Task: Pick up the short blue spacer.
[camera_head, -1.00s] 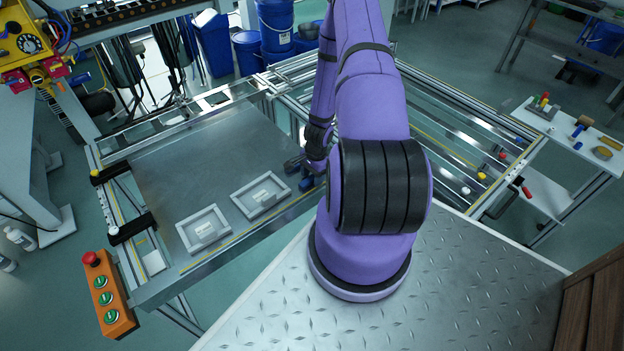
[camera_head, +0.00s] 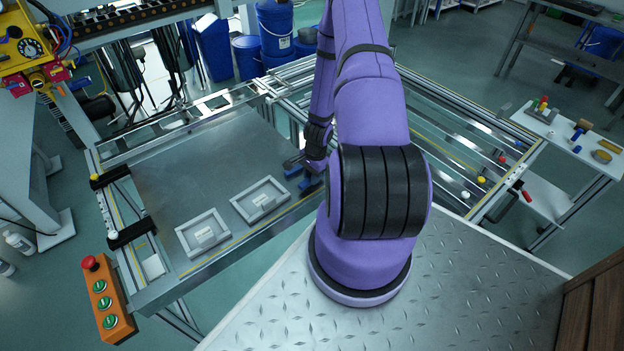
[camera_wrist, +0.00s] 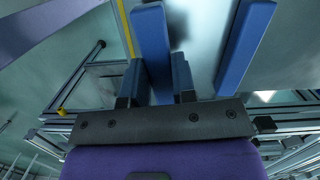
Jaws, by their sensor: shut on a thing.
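My gripper (camera_wrist: 158,80) is shut on a blue spacer (camera_wrist: 152,40), a bar-shaped piece that sticks out past the fingers in the wrist view. A second blue bar (camera_wrist: 246,45) lies to its right, apart from the fingers. In the head view my gripper (camera_head: 302,163) is at the right end of the grey table plate, partly hidden by my purple arm. Blue pieces (camera_head: 308,186) show close by it there.
Two grey trays, one left (camera_head: 203,232) and one right (camera_head: 260,199), stand on the grey plate (camera_head: 190,165) left of my gripper. The plate behind them is bare. Metal rails (camera_head: 440,130) run to the right. An orange button box (camera_head: 107,298) is at the front left.

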